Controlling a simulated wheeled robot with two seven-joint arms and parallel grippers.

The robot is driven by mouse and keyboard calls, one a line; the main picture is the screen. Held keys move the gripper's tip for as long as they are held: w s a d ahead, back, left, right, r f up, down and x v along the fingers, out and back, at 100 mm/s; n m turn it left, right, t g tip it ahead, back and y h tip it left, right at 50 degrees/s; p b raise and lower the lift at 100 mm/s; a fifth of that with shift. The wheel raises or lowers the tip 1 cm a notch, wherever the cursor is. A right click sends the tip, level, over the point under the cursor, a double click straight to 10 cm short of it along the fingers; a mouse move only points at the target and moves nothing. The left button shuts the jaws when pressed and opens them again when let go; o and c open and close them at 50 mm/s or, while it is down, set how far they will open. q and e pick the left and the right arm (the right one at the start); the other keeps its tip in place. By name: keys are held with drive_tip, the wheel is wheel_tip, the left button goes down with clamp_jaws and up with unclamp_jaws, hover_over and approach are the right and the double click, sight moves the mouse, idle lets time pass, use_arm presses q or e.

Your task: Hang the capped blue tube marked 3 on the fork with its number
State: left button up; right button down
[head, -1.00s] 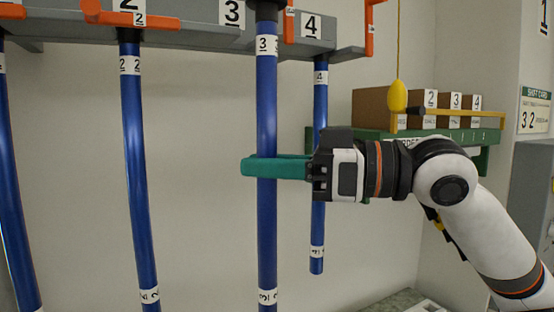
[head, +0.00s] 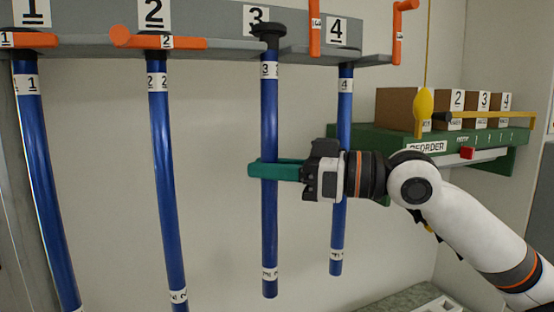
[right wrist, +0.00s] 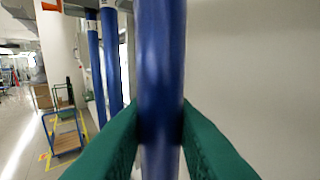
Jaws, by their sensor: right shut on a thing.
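The blue tube marked 3 (head: 269,120) hangs near upright in my right gripper (head: 258,170), whose green fingers are shut around its middle. Its black cap (head: 268,32) is at the height of the grey rail, just right of and partly over number plate 3 (head: 254,16). The fork at 3 (head: 308,53) is a grey arm; its orange latch (head: 315,25) stands upright. I cannot tell whether the tube is between the tines or in front of them. In the right wrist view the tube (right wrist: 160,60) fills the gap between the fingers. My left gripper is not in view.
Blue tubes 1 (head: 45,180) and 2 (head: 163,180) hang at left with orange latches across. Tube 4 (head: 344,110) hangs close at right, behind my gripper; its latch (head: 398,30) is upright. A green shelf (head: 480,150) with boxes stands at right.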

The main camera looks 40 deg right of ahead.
drive_tip(key=shift+w+d+f+p, duration=0.2)
drive_tip(key=shift+w+f, duration=0.1)
drive_tip(key=shift+w, duration=0.25)
drive_tip(key=shift+w+d+f+p, duration=0.15)
drive_tip(key=shift+w+f, duration=0.15)
drive_tip(key=shift+w, duration=0.25)
drive_tip(key=shift+a, duration=0.1)
drive_tip(key=c, duration=1.2)
unclamp_jaws()
drive_tip(key=shift+o, duration=0.2)
